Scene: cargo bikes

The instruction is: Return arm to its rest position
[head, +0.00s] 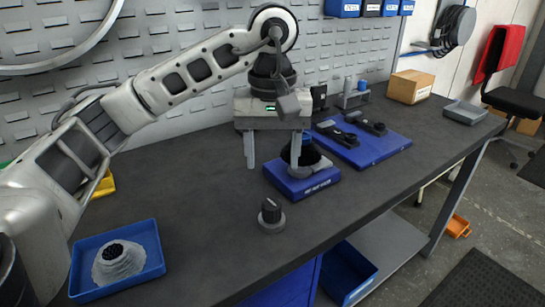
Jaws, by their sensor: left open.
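My left arm comes in from the left in the head view and reaches over the dark workbench (185,200). My left gripper (273,158) points down with its two fingers spread apart. It hangs above the bench at the near left edge of a blue base (322,180) that bears a dark and grey round part (308,160). One finger overlaps this part in the picture, and I cannot tell whether they touch. No object shows between the fingers. My right gripper is not in view.
A blue tray (152,245) holds a grey ringed part at the front left. A blue mat (385,152) with dark tools, a cardboard box (410,87) and a grey tray (465,112) lie to the right.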

